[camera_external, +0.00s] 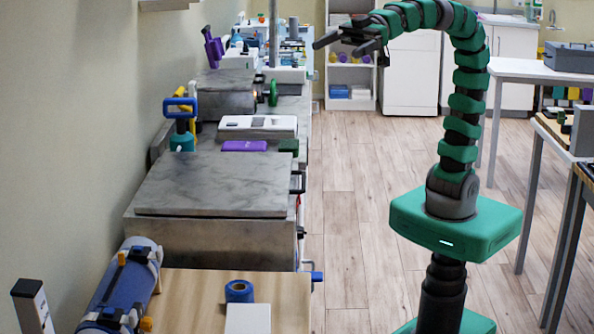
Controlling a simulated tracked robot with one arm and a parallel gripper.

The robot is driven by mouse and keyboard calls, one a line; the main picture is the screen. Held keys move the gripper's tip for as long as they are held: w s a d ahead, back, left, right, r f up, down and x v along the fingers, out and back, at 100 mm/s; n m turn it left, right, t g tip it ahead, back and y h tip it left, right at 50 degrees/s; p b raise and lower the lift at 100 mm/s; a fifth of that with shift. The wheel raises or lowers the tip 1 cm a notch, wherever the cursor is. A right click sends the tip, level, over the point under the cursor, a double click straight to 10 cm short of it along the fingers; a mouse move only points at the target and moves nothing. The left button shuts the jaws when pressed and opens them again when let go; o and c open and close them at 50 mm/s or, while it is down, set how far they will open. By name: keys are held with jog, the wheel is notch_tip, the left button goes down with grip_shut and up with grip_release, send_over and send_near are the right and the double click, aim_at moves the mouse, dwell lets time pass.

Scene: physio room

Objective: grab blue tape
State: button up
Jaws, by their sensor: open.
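The blue tape (239,291) is a small roll on the wooden table top (190,296) at the bottom of the external view. It lies flat, and the dark hole in its middle shows from above. My gripper (340,44) is at the top of the view, high above the floor and pointing left. Its two dark fingers are apart with nothing between them. It is far from the tape, well up and back from it.
A white block (248,319) lies in front of the tape. A blue cylinder with straps (124,285) lies to its left. A large grey-topped box (214,184) stands behind it. Open floor (349,220) lies between the bench and my base.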

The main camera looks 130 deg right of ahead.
jog(key=s+r, duration=0.6)
jog(key=r, duration=0.1)
jog(key=shift+s+a, duration=0.25)
jog(key=shift+a, duration=0.2)
jog(key=c, duration=0.3)
jog(key=shift+w, duration=0.1)
